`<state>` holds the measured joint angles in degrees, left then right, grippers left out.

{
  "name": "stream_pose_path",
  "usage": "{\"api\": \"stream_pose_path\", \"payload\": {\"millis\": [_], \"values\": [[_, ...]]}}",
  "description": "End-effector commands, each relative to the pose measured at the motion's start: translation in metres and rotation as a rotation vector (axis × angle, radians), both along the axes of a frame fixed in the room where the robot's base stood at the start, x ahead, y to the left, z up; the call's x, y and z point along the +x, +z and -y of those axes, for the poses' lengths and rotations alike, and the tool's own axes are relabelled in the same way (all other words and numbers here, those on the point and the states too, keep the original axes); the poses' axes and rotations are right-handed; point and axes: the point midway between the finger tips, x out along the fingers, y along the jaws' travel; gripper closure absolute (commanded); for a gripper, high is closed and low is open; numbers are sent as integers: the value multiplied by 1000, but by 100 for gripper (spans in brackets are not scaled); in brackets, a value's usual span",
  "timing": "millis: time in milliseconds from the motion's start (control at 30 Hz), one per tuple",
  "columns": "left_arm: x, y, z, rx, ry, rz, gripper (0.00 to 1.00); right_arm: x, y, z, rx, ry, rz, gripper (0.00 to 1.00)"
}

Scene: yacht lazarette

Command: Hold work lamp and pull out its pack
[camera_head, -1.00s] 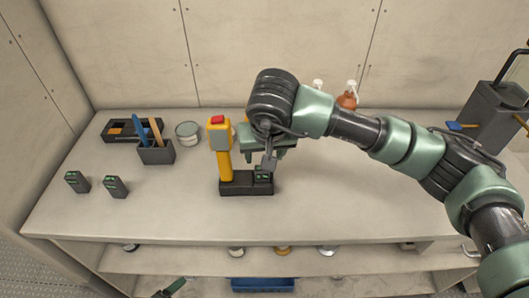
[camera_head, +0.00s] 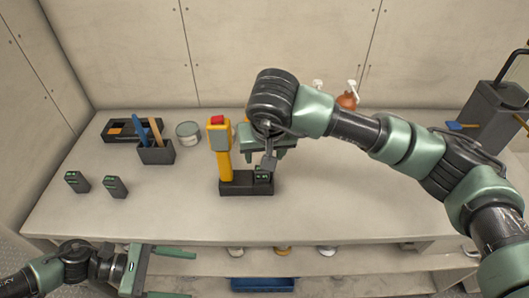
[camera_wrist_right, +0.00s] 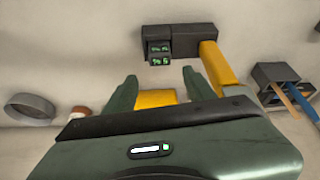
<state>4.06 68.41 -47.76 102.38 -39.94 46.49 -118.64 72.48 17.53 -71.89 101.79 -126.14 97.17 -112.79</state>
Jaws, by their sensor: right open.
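The work lamp (camera_head: 226,168) stands upright on the bench, with a yellow column, grey head, red top and dark base (camera_head: 238,187). A dark pack with green marks (camera_head: 264,176) sits at the right end of the base. It also shows in the right wrist view (camera_wrist_right: 160,60). My right gripper (camera_wrist_right: 160,88) is open above and beside the lamp, apart from the pack. A yellow part (camera_wrist_right: 155,98) shows between its fingers, its lower side hidden by the gripper body. My left gripper (camera_head: 186,273) is open and empty, low at the bench's front edge.
Two small dark packs with green marks, one left (camera_head: 77,182) and one right (camera_head: 116,187), stand on the bench's left. A tool holder (camera_head: 156,154), black tray (camera_head: 113,137) and round tin (camera_head: 188,133) stand behind.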

Motion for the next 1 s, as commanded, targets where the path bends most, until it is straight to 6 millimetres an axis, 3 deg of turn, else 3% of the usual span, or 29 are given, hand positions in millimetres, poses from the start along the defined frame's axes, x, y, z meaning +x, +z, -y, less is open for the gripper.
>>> {"api": "stream_pose_path", "payload": {"millis": [100,267,600,700,833,1000], "values": [[18,25,8,-37,-1,7,25,0,0,0,0,0,0,45],[62,31,15,-54,38,24,25,0,0,0,0,0,0,45],[179,53,32,-108,192,-1,25,0,0,0,0,0,0,45],[203,58,36,-126,234,-30,25,0,0,0,0,0,0,45],[219,62,39,-139,262,-55,25,0,0,0,0,0,0,45],[226,60,46,-144,272,-67,25,0,0,0,0,0,0,45]]}}
